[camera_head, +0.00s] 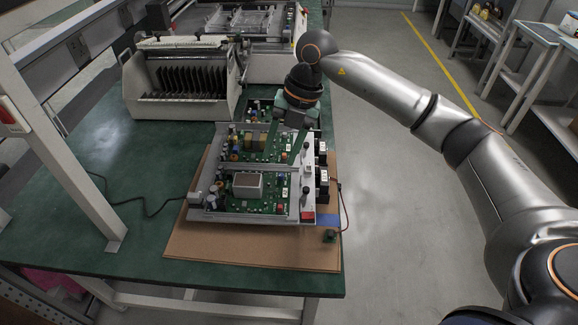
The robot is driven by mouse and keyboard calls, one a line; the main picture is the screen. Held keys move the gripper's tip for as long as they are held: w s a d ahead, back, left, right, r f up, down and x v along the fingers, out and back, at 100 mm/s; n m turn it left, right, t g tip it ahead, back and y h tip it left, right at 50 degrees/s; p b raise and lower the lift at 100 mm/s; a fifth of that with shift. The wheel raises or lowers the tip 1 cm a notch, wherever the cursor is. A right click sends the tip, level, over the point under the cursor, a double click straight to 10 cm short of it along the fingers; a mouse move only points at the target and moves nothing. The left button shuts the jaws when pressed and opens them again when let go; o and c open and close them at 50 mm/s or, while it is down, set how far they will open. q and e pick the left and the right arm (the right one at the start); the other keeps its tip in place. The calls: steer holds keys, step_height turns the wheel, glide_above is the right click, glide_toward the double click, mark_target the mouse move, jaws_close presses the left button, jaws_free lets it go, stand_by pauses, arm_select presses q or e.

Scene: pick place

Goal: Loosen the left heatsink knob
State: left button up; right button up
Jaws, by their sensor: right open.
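An electronics unit with green circuit boards in a grey metal frame (240,216) lies on a brown board on the green bench. Along its right side are black finned blocks that look like heatsinks (322,186). Small dark knobs stand on the metal strip beside them, a nearer one (305,192) and a farther one (306,147). I cannot tell which is the left knob. My right gripper (285,154) is open, pointing down over the far part of the unit, its fingers left of the farther knob. Contact cannot be told. My left gripper is out of view.
The brown board (250,250) has clear room in front. A white slotted machine (180,85) stands behind. A white bench post (65,150) rises at the left. A black cable (150,212) crosses the bench.

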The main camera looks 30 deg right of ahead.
mark_target(306, 189)
steer(key=d+m+h, duration=0.2)
steer(key=d+h, duration=0.1)
steer(key=d, duration=0.3)
steer(key=shift+g, duration=0.3)
steer(key=f, duration=0.4)
steer(key=f+p, duration=0.1)
steer(key=f, duration=0.3)
steer(key=f+p, duration=0.1)
steer(key=f, duration=0.4)
steer(key=shift+s, duration=0.4)
steer(key=shift+c, duration=0.4)
